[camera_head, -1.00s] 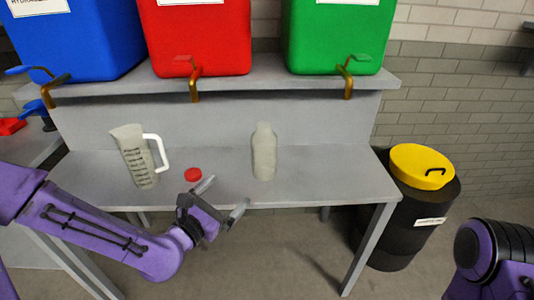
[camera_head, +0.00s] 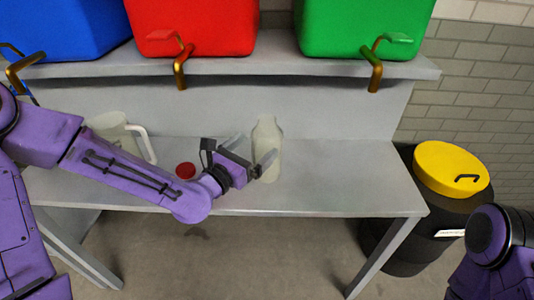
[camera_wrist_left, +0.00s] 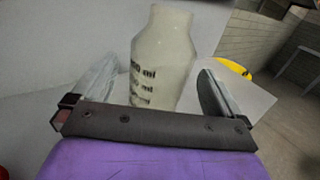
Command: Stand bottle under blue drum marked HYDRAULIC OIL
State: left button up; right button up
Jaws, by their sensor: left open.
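The bottle (camera_head: 267,148) is pale, translucent and upright on the grey bench, right of centre in the head view. In the left wrist view the bottle (camera_wrist_left: 163,60) stands between the fingers and shows dark "ml" marks. My left gripper (camera_head: 252,152) is open, its fingertips at the bottle's left side. The wrist view shows gaps beside the bottle, so it is not clamped. The blue drum (camera_head: 65,28) is on the shelf at the upper left, with a brass tap (camera_head: 22,68); its label is out of frame now. My right arm shows at the lower right, its gripper out of view.
A measuring jug (camera_head: 112,130) stands on the bench, partly behind my left arm. A red cap (camera_head: 186,170) lies near it. Red (camera_head: 190,25) and green (camera_head: 362,25) drums with taps overhang the bench. A black bin (camera_head: 400,245) with a yellow lid stands right.

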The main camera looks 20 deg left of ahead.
aim_at(267, 137)
pick_arm(q)
jog(key=p+x, duration=0.1)
jog(key=x, duration=0.5)
jog(key=shift+s+d, duration=0.15)
jog(key=shift+d, duration=0.05)
jog(key=shift+a+r, duration=0.1)
jog(key=shift+r, duration=0.05)
jog(key=c, duration=0.9)
